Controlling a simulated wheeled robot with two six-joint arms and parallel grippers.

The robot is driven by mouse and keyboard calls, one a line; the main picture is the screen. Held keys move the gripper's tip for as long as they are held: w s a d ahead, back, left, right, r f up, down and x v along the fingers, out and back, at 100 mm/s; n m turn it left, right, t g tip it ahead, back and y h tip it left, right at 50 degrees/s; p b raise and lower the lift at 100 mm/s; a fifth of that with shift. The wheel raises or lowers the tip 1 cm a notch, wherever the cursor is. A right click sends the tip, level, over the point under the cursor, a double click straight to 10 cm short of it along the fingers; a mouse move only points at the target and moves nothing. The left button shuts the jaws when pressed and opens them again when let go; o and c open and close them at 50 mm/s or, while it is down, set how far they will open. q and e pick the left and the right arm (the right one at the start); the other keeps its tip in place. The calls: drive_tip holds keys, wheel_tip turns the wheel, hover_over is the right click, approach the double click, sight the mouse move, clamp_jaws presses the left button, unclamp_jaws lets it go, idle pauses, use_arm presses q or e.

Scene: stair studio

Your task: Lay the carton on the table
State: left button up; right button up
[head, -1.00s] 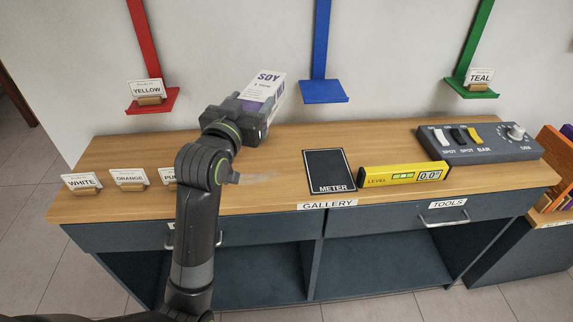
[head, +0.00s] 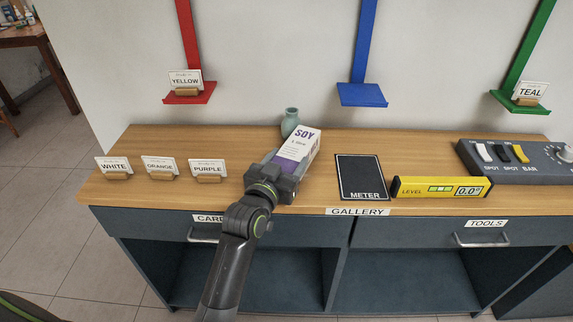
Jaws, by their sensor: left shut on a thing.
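The carton (head: 298,149) is white and purple with the word SOY on it. It is tilted, with its top end toward the back of the table (head: 135,150). My left gripper (head: 277,176) is shut on its lower end, near the front edge of the wooden tabletop. The carton is low over the table; I cannot tell whether it touches the wood. The gripper hides its lower part. My right gripper is not in view.
A green vase (head: 290,122) stands just behind the carton. The black METER mat (head: 361,175) and yellow level (head: 440,188) lie to the right. Card holders, including PURPLE (head: 208,170), stand to the left. A switch box (head: 520,158) is at far right.

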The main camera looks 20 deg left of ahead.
use_arm(q)
drive_tip(key=shift+f, duration=0.1)
idle(0.3)
drive_tip(key=o, duration=1.3)
drive_tip(key=shift+f, duration=0.2)
drive_tip(key=o, duration=0.3)
drive_tip(key=shift+o, duration=0.2)
drive_tip(key=shift+r, duration=0.15)
